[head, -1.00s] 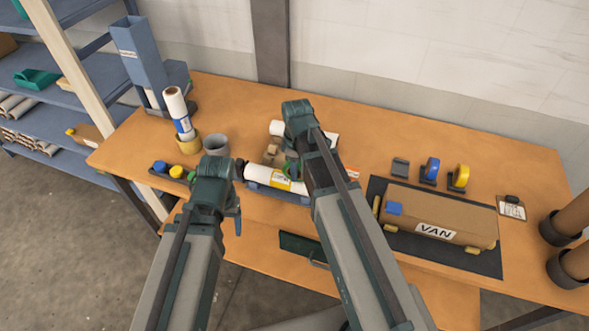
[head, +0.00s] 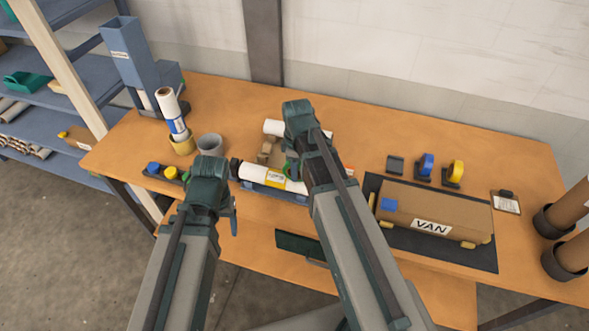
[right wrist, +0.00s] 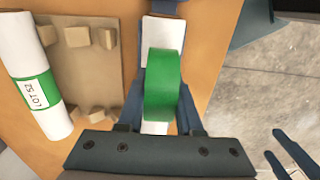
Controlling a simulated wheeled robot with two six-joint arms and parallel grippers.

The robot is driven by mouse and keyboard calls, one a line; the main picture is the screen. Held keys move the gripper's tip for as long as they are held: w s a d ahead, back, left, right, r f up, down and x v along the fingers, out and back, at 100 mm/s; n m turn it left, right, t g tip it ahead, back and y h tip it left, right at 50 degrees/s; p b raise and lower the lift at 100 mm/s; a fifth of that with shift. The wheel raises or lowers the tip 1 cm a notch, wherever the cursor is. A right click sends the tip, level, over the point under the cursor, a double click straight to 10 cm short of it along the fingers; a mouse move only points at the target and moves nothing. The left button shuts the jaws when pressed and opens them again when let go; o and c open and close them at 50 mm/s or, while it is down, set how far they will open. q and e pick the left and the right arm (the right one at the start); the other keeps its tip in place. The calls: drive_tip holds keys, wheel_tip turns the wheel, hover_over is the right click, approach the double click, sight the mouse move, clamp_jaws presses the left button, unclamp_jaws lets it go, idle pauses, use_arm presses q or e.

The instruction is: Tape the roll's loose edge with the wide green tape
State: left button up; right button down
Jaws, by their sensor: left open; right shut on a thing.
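A white roll with a yellow label (head: 254,173) lies in a blue cradle (head: 290,192) at the front of the bench. My right gripper (head: 293,168) is shut on the wide green tape (right wrist: 165,85), which is a thick green ring. In the right wrist view the tape is over the white roll (right wrist: 162,35) and hides part of it; I cannot tell whether they touch. The roll's loose edge cannot be made out. My left gripper (head: 233,205) is open and empty, in front of the roll's left end. Its fingers also show in the right wrist view (right wrist: 292,150).
Another white roll, labelled LOT 52 (right wrist: 38,80), lies by a cardboard tray (right wrist: 90,70) with blocks. An upright roll (head: 172,112), a grey cup (head: 209,144) and blue and yellow caps (head: 162,171) stand left. A VAN box (head: 440,212) and tape dispensers (head: 455,173) are right.

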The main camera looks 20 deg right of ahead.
drive_tip(key=shift+s+d, duration=0.1)
drive_tip(key=shift+s, duration=0.05)
drive_tip(key=shift+s+d+f, duration=0.1)
drive_tip(key=shift+s+d, duration=0.15)
drive_tip(key=shift+d, duration=0.1)
idle(0.4)
drive_tip(key=shift+s+d, duration=0.1)
drive_tip(key=shift+d, duration=0.1)
drive_tip(key=shift+s+d, duration=0.2)
drive_tip(key=shift+d, duration=0.15)
drive_tip(key=shift+d, duration=0.1)
idle(0.4)
drive_tip(key=shift+s+d, duration=0.35)
